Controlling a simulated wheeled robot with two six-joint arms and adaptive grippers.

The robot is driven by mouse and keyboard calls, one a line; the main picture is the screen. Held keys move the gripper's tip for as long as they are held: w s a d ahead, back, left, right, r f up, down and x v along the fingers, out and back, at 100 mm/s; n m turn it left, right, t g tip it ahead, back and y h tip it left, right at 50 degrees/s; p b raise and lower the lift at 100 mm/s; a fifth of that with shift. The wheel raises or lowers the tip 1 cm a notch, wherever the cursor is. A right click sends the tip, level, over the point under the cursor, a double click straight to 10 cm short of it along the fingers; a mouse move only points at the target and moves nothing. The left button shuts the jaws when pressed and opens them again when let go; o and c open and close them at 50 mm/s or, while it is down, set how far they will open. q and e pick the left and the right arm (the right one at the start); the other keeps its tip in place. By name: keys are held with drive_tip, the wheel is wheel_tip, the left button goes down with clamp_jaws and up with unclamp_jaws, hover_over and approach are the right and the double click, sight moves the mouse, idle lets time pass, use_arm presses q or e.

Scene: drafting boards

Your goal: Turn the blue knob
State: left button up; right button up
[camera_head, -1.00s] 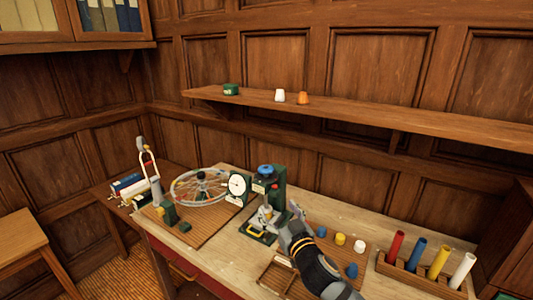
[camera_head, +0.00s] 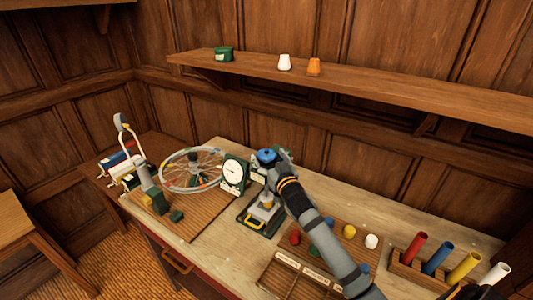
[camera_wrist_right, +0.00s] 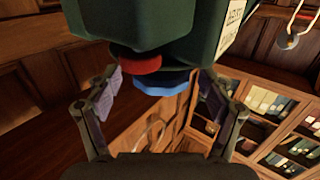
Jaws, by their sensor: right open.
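In the right wrist view the blue knob (camera_wrist_right: 165,86) shows under the green body (camera_wrist_right: 145,25), between the two spread fingers of the right gripper (camera_wrist_right: 160,98). Gaps show on both sides of the knob, so the fingers look apart from it. My left gripper is out of view.
A spoked wheel (camera_head: 194,168) stands left of the instrument. Several coloured knobs lie on a wooden board right of it, with a white one (camera_head: 371,241). A rack holds coloured tubes, one red (camera_head: 413,248). A wall shelf (camera_head: 370,85) runs behind.

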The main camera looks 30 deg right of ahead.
drive_tip(key=shift+w+r, duration=0.15)
drive_tip(key=shift+w, duration=0.7)
drive_tip(key=shift+c, duration=0.5)
drive_tip(key=c, duration=1)
drive_tip(key=shift+c, duration=0.3)
drive_tip(key=m+h+b, duration=0.1)
drive_tip(key=h+b, duration=0.1)
drive_tip(key=shift+f+b, duration=0.2)
drive_tip(key=shift+b, duration=0.2)
drive_tip(key=shift+r+g+h, duration=0.1)
drive_tip(key=shift+g+h, duration=0.2)
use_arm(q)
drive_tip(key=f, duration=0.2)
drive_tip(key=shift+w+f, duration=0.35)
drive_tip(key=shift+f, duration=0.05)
use_arm(e)
drive_tip(key=shift+r+m, duration=0.1)
drive_tip(key=shift+m, duration=0.2)
